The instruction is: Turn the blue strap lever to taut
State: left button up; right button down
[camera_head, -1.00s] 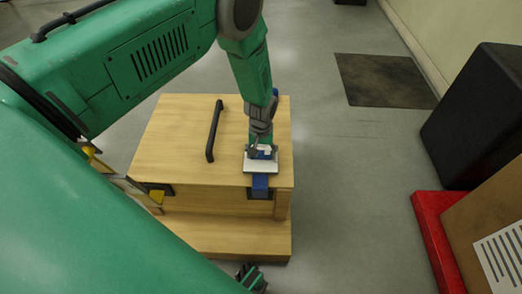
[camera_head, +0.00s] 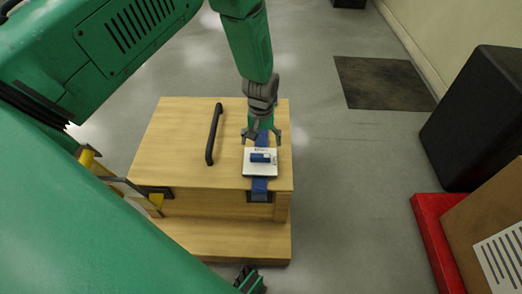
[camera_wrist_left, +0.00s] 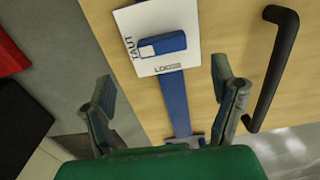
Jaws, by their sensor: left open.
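The blue lever (camera_head: 261,158) sits on a white plate (camera_head: 260,171) on the lid of a wooden crate. It also shows in the left wrist view (camera_wrist_left: 163,43), with a pale patch at its end nearest the word TAUT; the other word, at the plate's lower edge, reads as LOOSE. The lever lies along the line towards TAUT. My left gripper (camera_head: 262,137) is open and empty, apart from the lever, above the strap beyond the plate. Its two fingers are spread wide in the left wrist view (camera_wrist_left: 165,92). A dark fingered part of mine at the bottom edge is probably my right gripper (camera_head: 248,279), too cut off to read.
A blue strap (camera_head: 260,185) runs under the plate over the wooden crate (camera_head: 180,130). A black handle (camera_head: 214,134) stands left of the plate. A black box (camera_head: 475,120) and a red block (camera_head: 437,235) are at right. Floor between is clear.

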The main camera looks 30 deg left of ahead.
aim_at(262, 155)
pick_arm(q)
notch_tip(262, 155, up, 4)
jog(key=shift+d+f, duration=0.1)
dwell(0.4)
jog(key=s+d+r+m+p, duration=0.1)
jog(key=s+m+p, duration=0.2)
jog(key=s, duration=1.2)
jog(key=s+d+r+m+p, duration=0.2)
jog(key=s+p, duration=0.3)
jog(key=s, duration=1)
jog(key=shift+r+m+t+p, duration=0.15)
jog(key=shift+m+t+p, duration=0.15)
jog(key=shift+m, duration=0.6)
